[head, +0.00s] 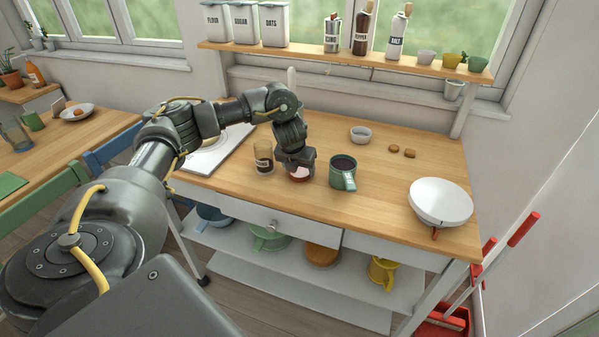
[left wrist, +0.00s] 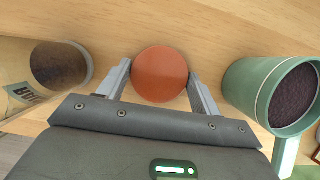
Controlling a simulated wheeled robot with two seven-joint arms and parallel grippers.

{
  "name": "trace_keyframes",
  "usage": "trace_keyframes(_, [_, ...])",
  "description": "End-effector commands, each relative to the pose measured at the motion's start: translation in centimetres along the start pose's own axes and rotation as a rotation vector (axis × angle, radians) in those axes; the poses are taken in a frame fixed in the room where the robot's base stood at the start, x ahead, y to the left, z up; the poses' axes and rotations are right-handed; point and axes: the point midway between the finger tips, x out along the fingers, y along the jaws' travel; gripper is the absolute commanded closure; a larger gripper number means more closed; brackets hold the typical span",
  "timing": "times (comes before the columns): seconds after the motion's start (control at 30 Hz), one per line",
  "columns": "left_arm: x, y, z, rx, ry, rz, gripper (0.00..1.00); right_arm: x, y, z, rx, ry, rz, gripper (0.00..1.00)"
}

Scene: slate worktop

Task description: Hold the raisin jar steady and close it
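The raisin jar (head: 264,158) is clear glass with a dark label and stands upright on the wooden worktop. A round orange-red lid (left wrist: 160,74) is right of the jar, between the fingers of my left gripper (left wrist: 160,80). The fingertips lie very close to both sides of the lid; whether they press on it is unclear. In the head view my left gripper (head: 298,172) points down and mostly hides the lid. My right gripper is not in view.
A green mug (head: 343,173) with dark contents stands close right of my left gripper; it also shows in the left wrist view (left wrist: 240,85). A white bowl (head: 440,201) is at the right, a small bowl (head: 361,134) behind.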

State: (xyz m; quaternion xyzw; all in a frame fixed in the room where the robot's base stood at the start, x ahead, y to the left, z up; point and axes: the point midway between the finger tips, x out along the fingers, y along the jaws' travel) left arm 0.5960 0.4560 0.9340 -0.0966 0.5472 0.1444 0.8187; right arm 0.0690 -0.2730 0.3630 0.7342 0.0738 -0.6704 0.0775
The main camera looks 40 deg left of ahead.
Motion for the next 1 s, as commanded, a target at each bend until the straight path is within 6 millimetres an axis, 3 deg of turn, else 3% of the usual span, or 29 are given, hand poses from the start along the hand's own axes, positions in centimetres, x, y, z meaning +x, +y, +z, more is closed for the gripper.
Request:
trace_keyframes(0.2, [0.0, 0.0, 0.0, 0.000, 0.000, 0.000, 0.61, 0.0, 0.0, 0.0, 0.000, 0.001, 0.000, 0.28])
trace_keyframes(0.47, [-0.2, 0.0, 0.1, 0.000, -0.001, -0.001, 0.61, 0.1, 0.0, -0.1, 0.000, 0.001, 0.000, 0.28])
trace_keyframes(0.63, [-1.4, 0.0, 0.6, 0.001, -0.003, -0.001, 0.61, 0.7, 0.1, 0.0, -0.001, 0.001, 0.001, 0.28])
trace_keyframes(0.77, [-4.3, 0.0, 1.4, 0.005, -0.007, -0.001, 0.61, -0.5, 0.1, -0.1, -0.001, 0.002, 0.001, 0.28])
trace_keyframes(1.0, [-11.3, 0.2, -0.8, 0.006, -0.007, -0.002, 0.61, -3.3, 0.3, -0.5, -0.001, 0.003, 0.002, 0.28])
